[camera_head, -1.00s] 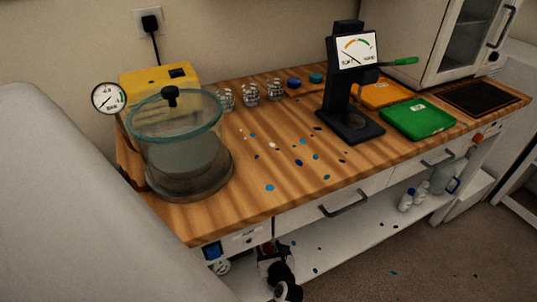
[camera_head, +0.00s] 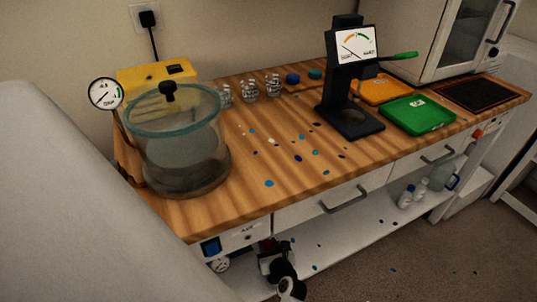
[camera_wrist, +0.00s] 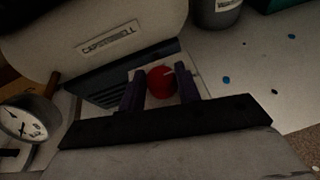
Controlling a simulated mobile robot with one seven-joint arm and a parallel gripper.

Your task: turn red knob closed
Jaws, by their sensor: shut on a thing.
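The red knob (camera_wrist: 161,80) shows in the wrist view between the two dark fingers of my gripper (camera_wrist: 160,90). The fingers stand on either side of it and are shut on it. A pale mark shows on the knob's face. In the head view my gripper (camera_head: 274,250) is low at the front of the bench, by the lower shelf, and the knob cannot be made out clearly there.
Beside the knob are a labelled pale tank (camera_wrist: 110,38) and a round gauge (camera_wrist: 25,120). On the bench stand a glass chamber (camera_head: 180,150), a black press (camera_head: 350,85) and trays, including a green one (camera_head: 418,114). A drawer handle (camera_head: 345,200) juts out nearby.

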